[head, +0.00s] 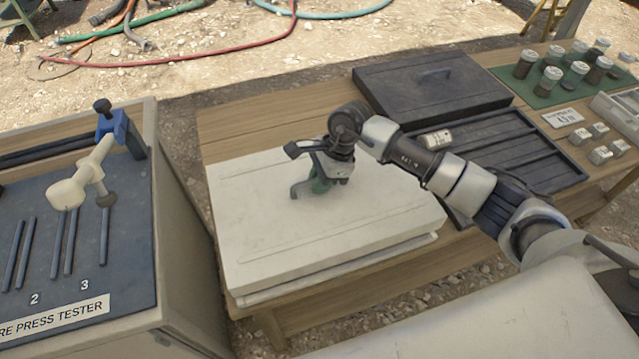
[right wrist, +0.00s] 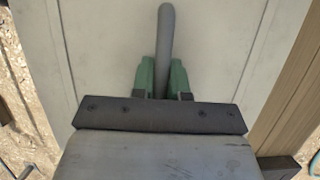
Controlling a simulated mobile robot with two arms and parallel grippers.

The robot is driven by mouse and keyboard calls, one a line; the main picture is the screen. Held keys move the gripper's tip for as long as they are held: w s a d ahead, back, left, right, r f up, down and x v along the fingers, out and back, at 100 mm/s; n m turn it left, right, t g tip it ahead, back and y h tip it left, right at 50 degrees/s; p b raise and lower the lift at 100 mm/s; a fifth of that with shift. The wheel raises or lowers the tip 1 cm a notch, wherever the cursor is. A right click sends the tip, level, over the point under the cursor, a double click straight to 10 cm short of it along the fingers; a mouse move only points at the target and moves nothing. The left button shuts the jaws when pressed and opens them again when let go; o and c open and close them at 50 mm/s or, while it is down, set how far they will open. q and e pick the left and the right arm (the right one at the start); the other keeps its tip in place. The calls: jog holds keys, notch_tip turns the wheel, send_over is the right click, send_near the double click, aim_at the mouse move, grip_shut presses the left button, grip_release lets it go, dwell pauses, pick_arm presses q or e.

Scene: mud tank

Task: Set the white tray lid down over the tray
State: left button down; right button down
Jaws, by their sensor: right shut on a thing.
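The white tray lid (head: 270,220) is a flat, pale slab over the wooden table, with a raised grip handle (head: 299,190) in its middle. The white tray (head: 432,239) shows only as a thin edge under the lid's front and right side; the rest is hidden. The lid looks roughly lined up over it. I cannot tell whether they touch. My right gripper (head: 318,185) is shut on the handle from above. In the right wrist view, the green finger pads (right wrist: 163,78) stand on both sides of the grey handle bar (right wrist: 167,40). My left gripper is not in view.
A black lid (head: 430,82) and a black slotted tray (head: 510,150) lie behind and right. Jars (head: 550,80) stand on a green mat at the far right. A press tester (head: 75,245) stands close on the left. Hoses (head: 190,58) lie on the ground.

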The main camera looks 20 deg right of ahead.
notch_tip(320, 180, down, 2)
jog(key=shift+f, duration=0.1)
jog(key=shift+f+b, duration=0.35)
jog(key=shift+b, duration=0.05)
jog(key=c, duration=1.1)
grip_release()
jog(key=shift+r, duration=0.1)
jog(key=shift+d+r+p, duration=0.1)
jog(key=shift+r+p, duration=0.5)
jog(key=b+v, duration=0.2)
jog(key=v, duration=0.9)
jog(key=shift+d+r, duration=0.15)
jog(key=shift+r, duration=0.05)
